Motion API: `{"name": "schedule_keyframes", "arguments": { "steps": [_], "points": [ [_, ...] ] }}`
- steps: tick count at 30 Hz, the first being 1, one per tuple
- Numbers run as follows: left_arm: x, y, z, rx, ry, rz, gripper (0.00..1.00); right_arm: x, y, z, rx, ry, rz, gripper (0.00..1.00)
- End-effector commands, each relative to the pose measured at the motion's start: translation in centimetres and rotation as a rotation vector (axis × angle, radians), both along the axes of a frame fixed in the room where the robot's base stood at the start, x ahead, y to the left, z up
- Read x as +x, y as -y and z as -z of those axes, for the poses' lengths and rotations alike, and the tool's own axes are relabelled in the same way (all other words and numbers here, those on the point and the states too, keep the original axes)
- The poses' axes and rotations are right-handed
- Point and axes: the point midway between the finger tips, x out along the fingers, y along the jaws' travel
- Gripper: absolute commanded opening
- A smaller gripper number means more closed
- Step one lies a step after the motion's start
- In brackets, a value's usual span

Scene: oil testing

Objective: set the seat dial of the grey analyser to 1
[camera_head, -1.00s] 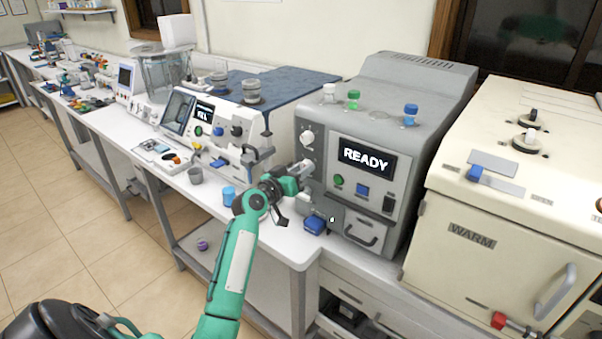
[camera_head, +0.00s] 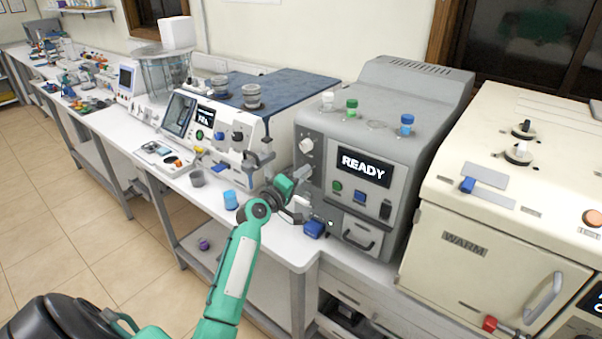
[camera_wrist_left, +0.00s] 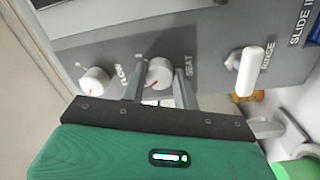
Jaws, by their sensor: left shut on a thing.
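The grey analyser (camera_head: 400,160) stands at the right end of the white bench, with a lit READY display (camera_head: 364,167). Its SEAT dial (camera_wrist_left: 158,72) is a round white knob with a red pointer line, seen in the left wrist view. My left gripper (camera_wrist_left: 162,72) is shut on this dial, one finger on each side. In that view the red line points down and left; I cannot read the scale marks. In the head view my left gripper (camera_head: 304,176) covers the dial. My right gripper is not in view.
The white FLOW dial (camera_wrist_left: 95,84) is close on the left of the gripper, and the white RINSE lever (camera_wrist_left: 250,70) is to its right. A blue block (camera_head: 314,229) sits below the gripper. The cream WARM cabinet (camera_head: 480,240) stands right of the analyser.

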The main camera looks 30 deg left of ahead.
Motion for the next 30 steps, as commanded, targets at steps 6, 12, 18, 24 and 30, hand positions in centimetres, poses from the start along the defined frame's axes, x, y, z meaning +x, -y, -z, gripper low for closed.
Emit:
{"name": "schedule_keyframes", "arguments": {
  "steps": [6,12,18,24,30],
  "points": [
    [-0.02,0.01,-0.10,-0.109,-0.008,-0.001,0.07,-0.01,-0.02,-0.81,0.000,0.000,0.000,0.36],
    [-0.02,-0.02,-0.02,-0.159,-0.013,-0.001,0.07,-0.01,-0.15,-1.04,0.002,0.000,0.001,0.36],
    [-0.02,-0.04,0.04,-0.174,-0.014,-0.001,0.07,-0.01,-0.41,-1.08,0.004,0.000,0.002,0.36],
    [-0.02,-0.04,0.05,-0.174,-0.014,-0.001,0.07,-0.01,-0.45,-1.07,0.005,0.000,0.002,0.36],
    [-0.02,-0.03,0.04,-0.174,-0.014,-0.001,0.50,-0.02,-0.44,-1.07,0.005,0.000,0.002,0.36]
  ]
}}
